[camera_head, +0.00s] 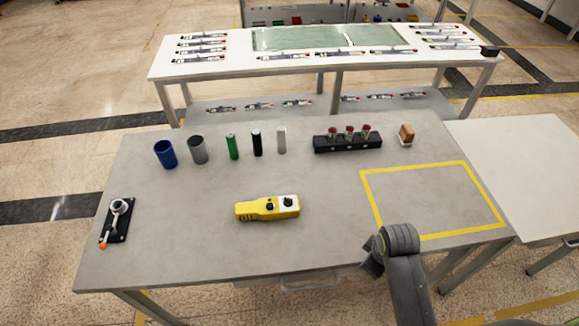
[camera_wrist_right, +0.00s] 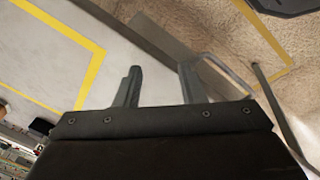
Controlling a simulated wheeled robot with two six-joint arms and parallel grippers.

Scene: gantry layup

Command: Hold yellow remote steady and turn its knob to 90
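The yellow remote (camera_head: 256,212) lies flat near the middle of the grey table, long side roughly left to right. Dark controls sit on its top; the larger round knob (camera_head: 288,202) is at its right end. The knob's angle is too small to read. My right gripper (camera_head: 372,262) is over the table's front edge, right of the remote and apart from it. In the right wrist view, its two fingers (camera_wrist_right: 160,85) stand apart with nothing between them. My left gripper is not in view.
The grey table (camera_head: 190,240) also holds a blue cup (camera_head: 165,154), a grey cup (camera_head: 198,149), several cylinders, a black rack (camera_head: 347,141), a small brown block (camera_head: 406,133) and a lever device (camera_head: 117,220). A yellow-taped square (camera_head: 435,235) is empty. The area around the remote is clear.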

